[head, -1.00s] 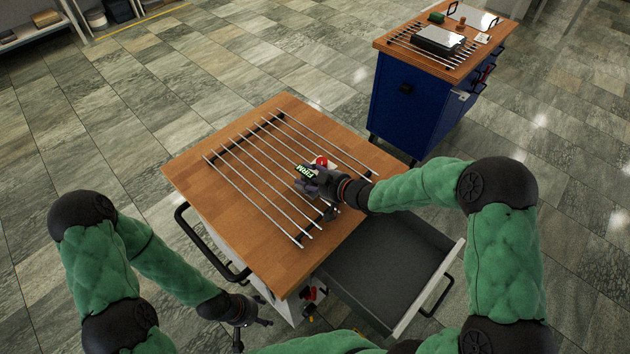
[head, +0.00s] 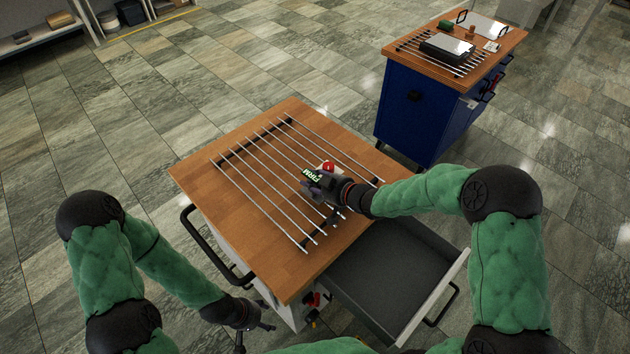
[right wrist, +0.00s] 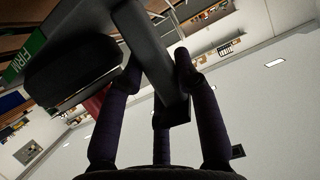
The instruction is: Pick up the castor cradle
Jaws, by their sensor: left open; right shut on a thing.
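My right gripper (head: 325,190) is over the right part of the metal-rod rack on the wooden worktop. It is shut on a dark grey piece (right wrist: 150,45), which I take to be the castor cradle. In the right wrist view the fingers (right wrist: 160,75) close around its bar. A green label reading "FIRM" (head: 312,177) shows beside the gripper. The gripper hides much of the piece, and I cannot tell whether it touches the rods. My left gripper (head: 254,336) is open and empty, low beside the near side of the bench.
The rod rack (head: 250,193) covers much of the wooden worktop (head: 196,182). A red part (head: 328,166) is close behind my right gripper. An open, empty drawer (head: 385,280) sticks out at the right. A blue cabinet (head: 425,115) with items on top stands behind.

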